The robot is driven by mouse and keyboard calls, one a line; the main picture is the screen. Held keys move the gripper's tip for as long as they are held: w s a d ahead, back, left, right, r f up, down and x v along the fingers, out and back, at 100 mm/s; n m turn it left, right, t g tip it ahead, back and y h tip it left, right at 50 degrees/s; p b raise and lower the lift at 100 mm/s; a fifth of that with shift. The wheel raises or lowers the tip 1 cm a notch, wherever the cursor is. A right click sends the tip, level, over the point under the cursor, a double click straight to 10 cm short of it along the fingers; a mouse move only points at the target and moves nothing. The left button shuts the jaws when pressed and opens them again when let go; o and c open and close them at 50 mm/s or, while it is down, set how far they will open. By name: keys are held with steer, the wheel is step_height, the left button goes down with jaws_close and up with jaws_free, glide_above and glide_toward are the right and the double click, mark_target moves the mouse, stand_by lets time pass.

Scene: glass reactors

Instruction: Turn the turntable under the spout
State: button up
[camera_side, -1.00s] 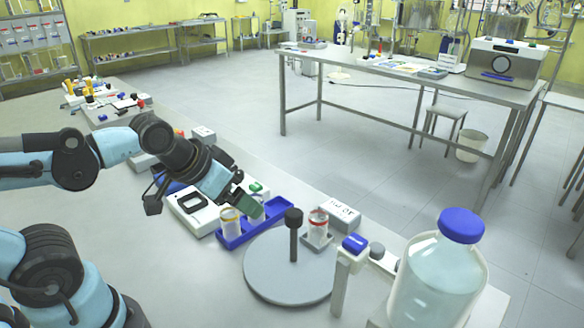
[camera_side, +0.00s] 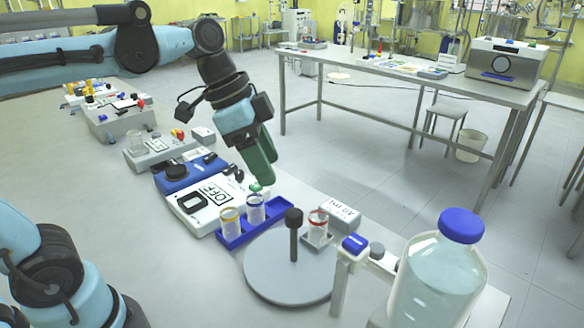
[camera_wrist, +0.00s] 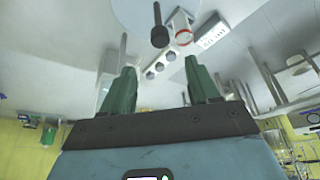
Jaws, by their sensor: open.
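The turntable (camera_side: 275,272) is a flat grey disc on the bench, with a dark knobbed post (camera_side: 294,234) standing up from it. The post also shows at the top of the wrist view (camera_wrist: 159,30). A white spout stand (camera_side: 341,280) with a blue-topped block (camera_side: 355,243) stands at the disc's right edge. A red-ringed glass vial (camera_side: 318,226) stands in a small grey holder beside the disc's far edge. My gripper (camera_side: 270,180), with green fingers, is open and empty, above and behind the blue rack. The wrist view shows its two fingers (camera_wrist: 157,85) apart with nothing between them.
A blue rack (camera_side: 232,240) left of the disc holds a yellow-ringed vial (camera_side: 230,222) and a blue-ringed vial (camera_side: 255,210). A large blue-capped bottle (camera_side: 437,280) stands at right.

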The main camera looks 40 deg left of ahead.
mark_target(293, 213)
steer(key=x, duration=1.1)
jaws_close()
stand_by(0.3)
